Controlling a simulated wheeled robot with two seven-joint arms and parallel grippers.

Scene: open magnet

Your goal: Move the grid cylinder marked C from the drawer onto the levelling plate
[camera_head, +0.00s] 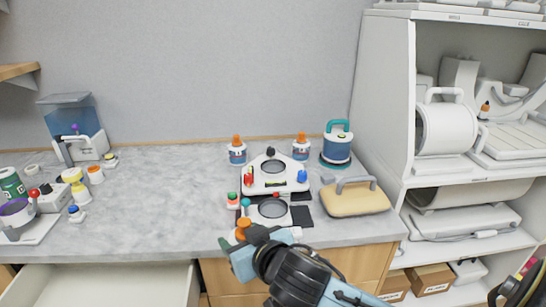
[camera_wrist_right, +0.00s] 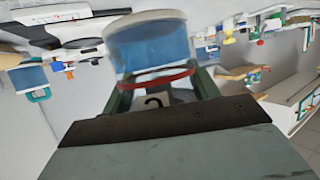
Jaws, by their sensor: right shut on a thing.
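My right gripper (camera_head: 243,238) is in the lower middle of the head view, above the front edge of the counter. It is shut on the grid cylinder (camera_wrist_right: 150,42), which has a clear blue body, a pale end and a red band in the right wrist view. A white plate with a round grey centre and coloured knobs (camera_head: 290,187) looks like the levelling plate. My left gripper is not in view.
An open drawer (camera_head: 110,287) at lower left shows a bare floor. Two orange-capped bottles (camera_head: 237,153) (camera_head: 301,150) stand behind the plate. A second round-topped unit (camera_head: 270,209) sits in front of it. A tan handled pad (camera_head: 355,200) lies right.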

